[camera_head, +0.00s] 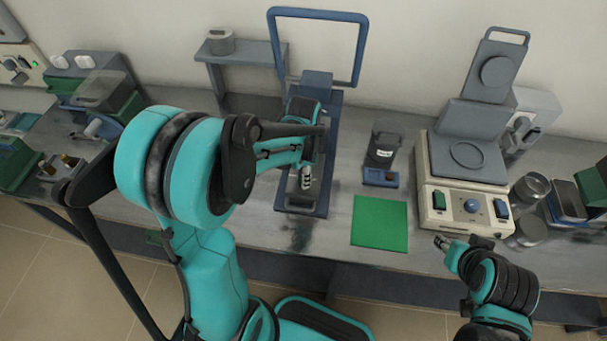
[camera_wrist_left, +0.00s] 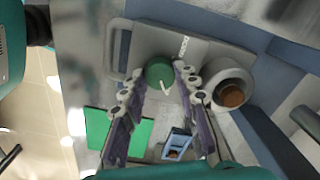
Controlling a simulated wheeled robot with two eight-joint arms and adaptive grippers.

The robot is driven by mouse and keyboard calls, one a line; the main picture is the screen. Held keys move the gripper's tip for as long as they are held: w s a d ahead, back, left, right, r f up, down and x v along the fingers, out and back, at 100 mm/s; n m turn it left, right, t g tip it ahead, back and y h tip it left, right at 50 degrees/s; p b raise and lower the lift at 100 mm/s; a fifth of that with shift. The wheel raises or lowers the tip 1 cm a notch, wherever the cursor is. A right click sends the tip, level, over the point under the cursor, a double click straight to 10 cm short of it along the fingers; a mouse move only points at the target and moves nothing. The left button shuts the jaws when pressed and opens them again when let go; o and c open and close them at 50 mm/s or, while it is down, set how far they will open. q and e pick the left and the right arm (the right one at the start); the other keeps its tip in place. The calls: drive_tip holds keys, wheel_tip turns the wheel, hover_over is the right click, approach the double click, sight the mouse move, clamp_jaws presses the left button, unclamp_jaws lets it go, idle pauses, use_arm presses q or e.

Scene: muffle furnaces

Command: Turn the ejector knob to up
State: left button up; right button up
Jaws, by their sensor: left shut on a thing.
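The ejector knob is a round green knob (camera_wrist_left: 159,71) with a pale mark near its lower edge in the left wrist view. It sits on a grey plate of the blue-framed press (camera_head: 320,150). My left gripper (camera_wrist_left: 157,76) has one finger on each side of the knob and is shut on it. In the head view my left gripper (camera_head: 306,177) is over the press, and my arm hides the knob. My right gripper (camera_head: 442,242) is in front of the cream machine, apart from the press. Its finger opening is too small to tell.
A green mat (camera_head: 380,223) lies right of the press, with a dark jar (camera_head: 384,145) and a small blue tray (camera_head: 380,177) behind it. The cream machine (camera_head: 467,208) stands further right. A grey ring with a brown core (camera_wrist_left: 232,95) is beside the knob.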

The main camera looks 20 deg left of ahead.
idle(0.5)
use_arm(q)
drive_tip(key=o, duration=1.2)
drive_tip(key=shift+c, duration=0.2)
wheel_tip(320, 180, up, 12)
